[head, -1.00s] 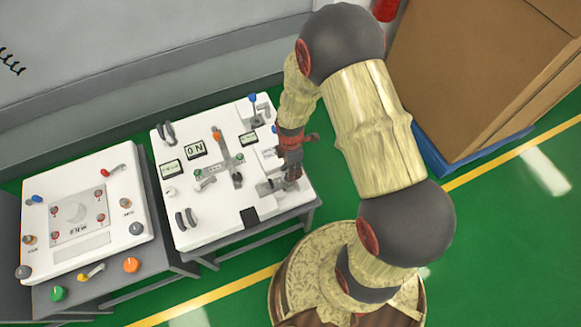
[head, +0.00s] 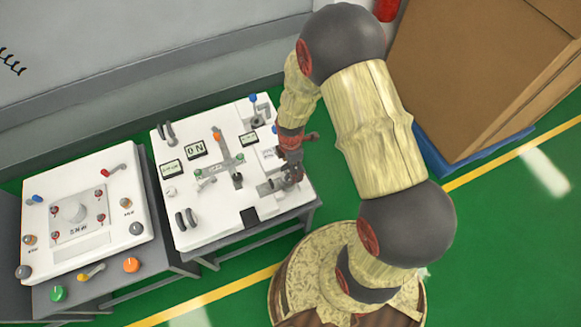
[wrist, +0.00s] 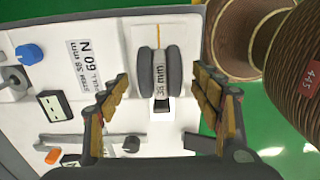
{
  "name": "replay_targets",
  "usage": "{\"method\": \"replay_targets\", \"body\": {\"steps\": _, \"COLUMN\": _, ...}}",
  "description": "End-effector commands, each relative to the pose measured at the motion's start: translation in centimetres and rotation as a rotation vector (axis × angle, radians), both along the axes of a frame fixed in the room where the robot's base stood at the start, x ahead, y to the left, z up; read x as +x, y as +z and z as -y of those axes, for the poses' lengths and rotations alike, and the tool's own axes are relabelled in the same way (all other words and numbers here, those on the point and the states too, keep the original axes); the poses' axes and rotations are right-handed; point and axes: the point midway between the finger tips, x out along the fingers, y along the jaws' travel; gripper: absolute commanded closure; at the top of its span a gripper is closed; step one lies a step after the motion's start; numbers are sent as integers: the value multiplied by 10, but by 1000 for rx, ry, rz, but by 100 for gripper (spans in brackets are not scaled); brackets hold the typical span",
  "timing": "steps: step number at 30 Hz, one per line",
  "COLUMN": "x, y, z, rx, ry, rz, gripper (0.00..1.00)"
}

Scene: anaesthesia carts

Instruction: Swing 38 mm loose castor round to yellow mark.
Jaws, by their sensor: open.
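In the wrist view, the 38 mm castor (wrist: 175,72) has two dark grey wheels side by side with a white "38 mm" label between them. A thin yellow mark (wrist: 158,36) runs on the white panel just above the castor in the picture, roughly in line with the gap between the wheels. My gripper (wrist: 160,84) is open, with one finger on each side of the castor and visible gaps to the wheels. In the head view my gripper (head: 290,178) is low over the right part of the white panel (head: 215,225) and hides most of the castor.
Another panel (head: 130,200) with knobs stands at left. Cardboard boxes (head: 470,80) stand at right.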

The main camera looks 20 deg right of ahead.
Motion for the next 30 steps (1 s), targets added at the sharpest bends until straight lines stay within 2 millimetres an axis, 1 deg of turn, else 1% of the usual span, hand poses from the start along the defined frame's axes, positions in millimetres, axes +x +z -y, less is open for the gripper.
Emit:
{"method": "replay_targets", "body": {"steps": 5, "x": 2, "y": 23, "z": 0, "rx": 0, "ry": 0, "rz": 6, "gripper": 35}}
{"method": "replay_targets", "body": {"steps": 12, "x": 2, "y": 72, "z": 0, "rx": 0, "ry": 0, "rz": 6, "gripper": 35}}
{"method": "replay_targets", "body": {"steps": 15, "x": 1, "y": 90, "z": 0, "rx": 0, "ry": 0, "rz": 4, "gripper": 35}}
{"method": "replay_targets", "body": {"steps": 18, "x": 1, "y": 103, "z": 0, "rx": 0, "ry": 0, "rz": 3, "gripper": 35}}
{"method": "replay_targets", "body": {"steps": 21, "x": 1, "y": 112, "z": 0, "rx": 0, "ry": 0, "rz": 2, "gripper": 35}}
{"method": "replay_targets", "body": {"steps": 24, "x": 0, "y": 117, "z": 0, "rx": 0, "ry": 0, "rz": 0, "gripper": 35}}
{"method": "replay_targets", "body": {"steps": 30, "x": 0, "y": 118, "z": 0, "rx": 0, "ry": 0, "rz": 0, "gripper": 35}}
